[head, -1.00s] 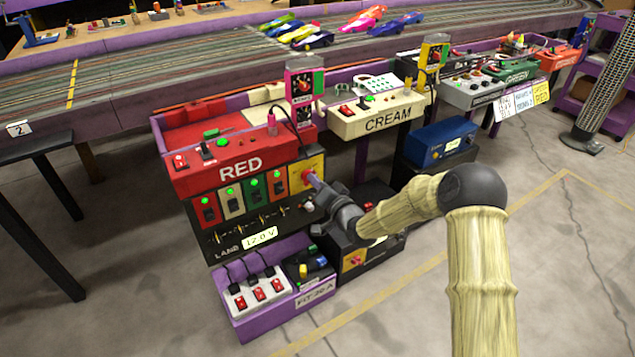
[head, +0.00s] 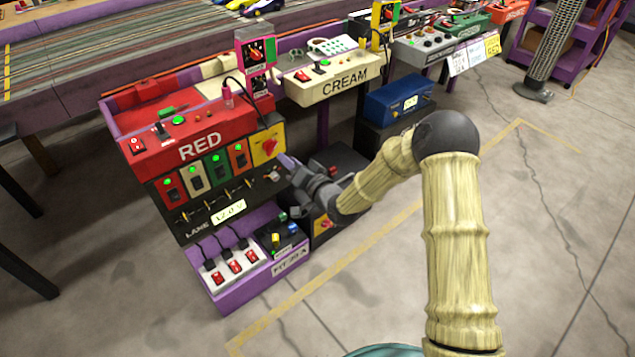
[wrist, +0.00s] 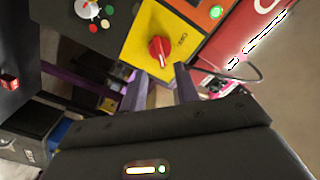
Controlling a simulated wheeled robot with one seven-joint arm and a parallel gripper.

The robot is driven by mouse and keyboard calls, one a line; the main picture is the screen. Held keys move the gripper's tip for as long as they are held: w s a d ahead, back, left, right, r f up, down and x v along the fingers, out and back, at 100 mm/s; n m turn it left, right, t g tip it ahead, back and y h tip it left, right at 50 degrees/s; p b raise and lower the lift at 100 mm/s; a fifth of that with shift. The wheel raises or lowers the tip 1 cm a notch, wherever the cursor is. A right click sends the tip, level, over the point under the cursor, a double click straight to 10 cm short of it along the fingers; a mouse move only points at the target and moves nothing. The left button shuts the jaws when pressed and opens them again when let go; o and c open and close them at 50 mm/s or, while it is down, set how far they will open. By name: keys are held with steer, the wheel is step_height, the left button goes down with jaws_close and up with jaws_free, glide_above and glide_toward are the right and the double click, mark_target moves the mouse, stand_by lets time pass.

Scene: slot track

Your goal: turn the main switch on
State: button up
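The main switch appears to be the red rotary knob (head: 269,147) on a yellow plate (head: 258,155) at the right end of the red station's front panel. In the wrist view the knob (wrist: 158,50) stands just beyond the fingertips, roughly in line with the gap between them. My gripper (head: 284,160) is to the right of the knob and slightly below it, apart from it. In the wrist view its two purple-grey fingers (wrist: 162,78) are spread with nothing between them. The lettering on the plate is too small to read.
The red station (head: 190,135) has several lit green lamps above its lane switches. A purple box with a power strip (head: 235,265) sits below on the floor. The cream station (head: 335,85) and a blue box (head: 398,101) stand behind.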

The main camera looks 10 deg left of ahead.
steer(key=p+v, duration=0.2)
steer(key=v, duration=1)
steer(key=shift+p, duration=0.3)
